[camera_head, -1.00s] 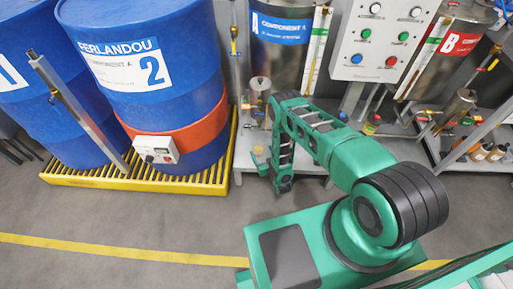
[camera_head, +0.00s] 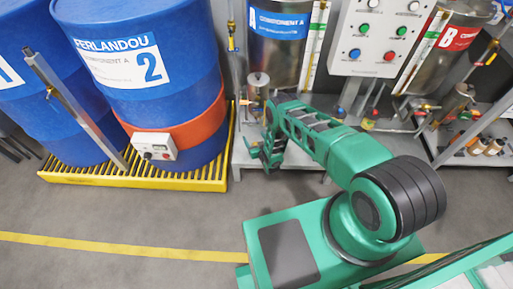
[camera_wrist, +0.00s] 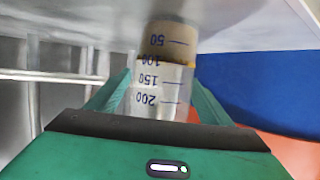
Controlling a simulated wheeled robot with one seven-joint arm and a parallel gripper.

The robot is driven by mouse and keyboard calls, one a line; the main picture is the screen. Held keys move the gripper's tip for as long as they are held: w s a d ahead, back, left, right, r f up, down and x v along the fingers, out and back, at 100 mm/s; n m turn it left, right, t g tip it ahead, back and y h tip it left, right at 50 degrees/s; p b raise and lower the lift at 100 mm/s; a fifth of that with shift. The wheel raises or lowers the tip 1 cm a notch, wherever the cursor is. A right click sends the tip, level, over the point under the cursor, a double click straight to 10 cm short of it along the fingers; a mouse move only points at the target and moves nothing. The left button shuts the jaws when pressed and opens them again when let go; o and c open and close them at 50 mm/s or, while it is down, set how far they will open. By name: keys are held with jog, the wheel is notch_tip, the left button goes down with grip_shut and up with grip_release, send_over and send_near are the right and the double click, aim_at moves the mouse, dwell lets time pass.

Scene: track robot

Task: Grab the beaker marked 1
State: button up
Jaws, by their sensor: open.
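A clear beaker (camera_wrist: 160,88) with blue volume marks from 50 to 200 shows upside down in the wrist view. Its 50 end looks tan, with a thin yellow line near the 100 mark. My gripper (camera_wrist: 162,95) is open, with one green finger on each side of the beaker. I cannot tell whether either finger touches it. No mark 1 can be read on it. In the head view my gripper (camera_head: 262,155) is low at the front left of the grey bench, and the beaker cannot be made out there.
Blue drums (camera_head: 150,75) stand on a yellow grated pallet (camera_head: 135,180) to the left. Behind the bench (camera_head: 243,158) are steel tanks A (camera_head: 280,50) and B (camera_head: 440,60) and a button panel (camera_head: 380,40). Small bottles (camera_head: 487,147) sit on the right shelf.

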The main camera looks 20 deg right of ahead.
jog(key=c, duration=1.3)
jog(key=shift+r, duration=0.1)
jog(key=shift+c, duration=0.2)
jog(key=s+a+r, duration=0.5)
jog(key=a+r, duration=0.5)
jog(key=shift+a+r, duration=0.25)
jog(key=shift+r, duration=0.1)
